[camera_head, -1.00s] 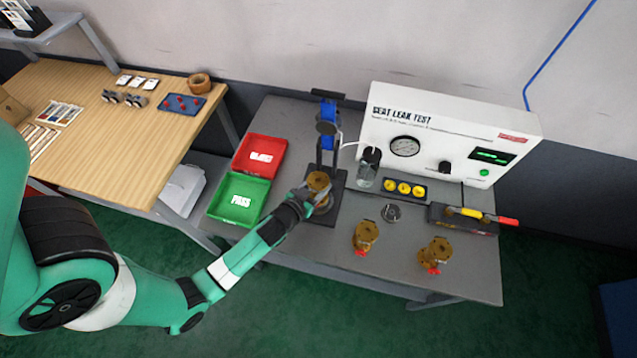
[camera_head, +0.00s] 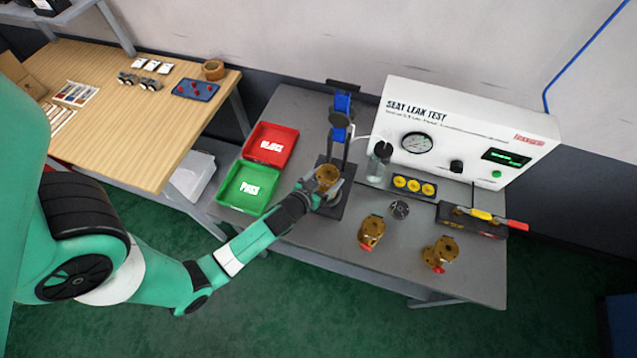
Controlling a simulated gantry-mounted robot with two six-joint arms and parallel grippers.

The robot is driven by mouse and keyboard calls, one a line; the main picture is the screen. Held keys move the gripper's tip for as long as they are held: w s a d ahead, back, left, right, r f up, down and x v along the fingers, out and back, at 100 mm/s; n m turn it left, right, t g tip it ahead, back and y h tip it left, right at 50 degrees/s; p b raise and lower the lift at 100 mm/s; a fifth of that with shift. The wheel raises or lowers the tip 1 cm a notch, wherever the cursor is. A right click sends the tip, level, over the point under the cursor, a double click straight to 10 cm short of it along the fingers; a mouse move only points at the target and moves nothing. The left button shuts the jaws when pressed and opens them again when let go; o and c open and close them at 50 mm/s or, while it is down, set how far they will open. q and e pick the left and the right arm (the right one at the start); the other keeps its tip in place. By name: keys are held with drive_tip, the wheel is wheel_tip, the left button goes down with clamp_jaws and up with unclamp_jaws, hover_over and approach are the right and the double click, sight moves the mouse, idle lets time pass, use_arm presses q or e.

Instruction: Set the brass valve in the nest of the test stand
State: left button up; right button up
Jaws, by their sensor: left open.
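A brass valve (camera_head: 328,179) is at the base of the test stand (camera_head: 341,130), below its blue clamp. Whether it sits fully in the nest cannot be told, since my gripper and the valve itself cover the nest. My left gripper (camera_head: 317,194) is open at the near left side of this valve, with its fingers close to it; whether they touch is too small to tell. Two more brass valves with red parts stand on the grey bench, one at the front middle (camera_head: 371,232) and one farther right (camera_head: 440,253). My right gripper is not in view.
A green PASS tray (camera_head: 247,188) and a red REJECT tray (camera_head: 271,146) lie left of the stand. The white seat leak tester (camera_head: 460,128) stands behind. A clear bottle (camera_head: 379,163), yellow caps (camera_head: 413,185), a metal ring (camera_head: 399,209) and a tool holder (camera_head: 470,219) are to the right.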

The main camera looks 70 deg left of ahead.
use_arm(q)
drive_tip(key=v, duration=1.1)
drive_tip(key=shift+s+d+r, duration=0.15)
drive_tip(key=shift+s+d, duration=0.05)
drive_tip(key=shift+d, duration=0.05)
